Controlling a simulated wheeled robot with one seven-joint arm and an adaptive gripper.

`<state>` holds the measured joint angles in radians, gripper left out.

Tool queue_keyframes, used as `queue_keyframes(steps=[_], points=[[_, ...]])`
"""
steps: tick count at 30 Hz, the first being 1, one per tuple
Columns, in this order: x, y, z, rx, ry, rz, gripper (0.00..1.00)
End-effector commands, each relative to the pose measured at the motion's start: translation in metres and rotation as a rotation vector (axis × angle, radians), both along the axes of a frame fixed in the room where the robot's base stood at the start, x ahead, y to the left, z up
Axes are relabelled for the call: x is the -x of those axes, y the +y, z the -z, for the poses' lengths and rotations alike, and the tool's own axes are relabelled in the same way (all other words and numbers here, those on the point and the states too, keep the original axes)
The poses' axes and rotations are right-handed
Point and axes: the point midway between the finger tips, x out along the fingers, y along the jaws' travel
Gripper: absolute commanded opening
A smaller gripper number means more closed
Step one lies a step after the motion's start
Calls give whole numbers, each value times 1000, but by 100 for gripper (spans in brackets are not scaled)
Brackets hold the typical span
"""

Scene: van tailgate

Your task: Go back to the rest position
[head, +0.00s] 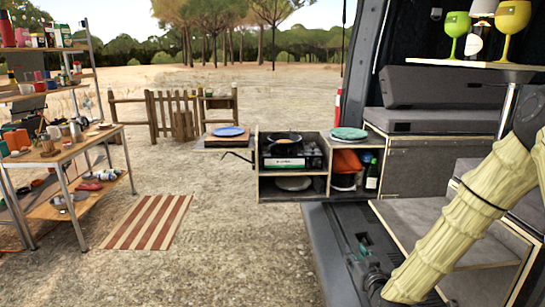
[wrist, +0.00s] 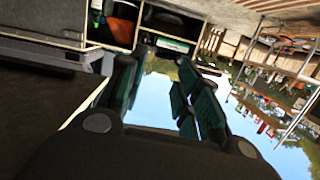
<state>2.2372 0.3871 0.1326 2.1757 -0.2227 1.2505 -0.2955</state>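My gripper (head: 363,243) is low at the van's rear sill in the head view, in front of the kitchen box and beside the grey step. My arm in its pale sleeve comes down to it from the right. In the wrist view my gripper (wrist: 163,60) has its dark, green-padded fingers apart, with sky showing between them. Nothing is held between them.
The kitchen box (head: 259,184) with a stove and pan (head: 284,138) stands ahead. A green plate (head: 349,133) and blue plate (head: 228,131) lie on its tops. Grey cushions (head: 440,88) and goblets (head: 513,29) are at right.

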Motion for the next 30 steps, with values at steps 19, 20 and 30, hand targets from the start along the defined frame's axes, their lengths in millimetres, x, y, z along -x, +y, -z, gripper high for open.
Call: queue_keyframes(steps=[19,20,30], points=[[262,39,272,-6,859,-28,33],[281,38,281,-3,906,-24,33],[432,32,329,25,1277,32,33]])
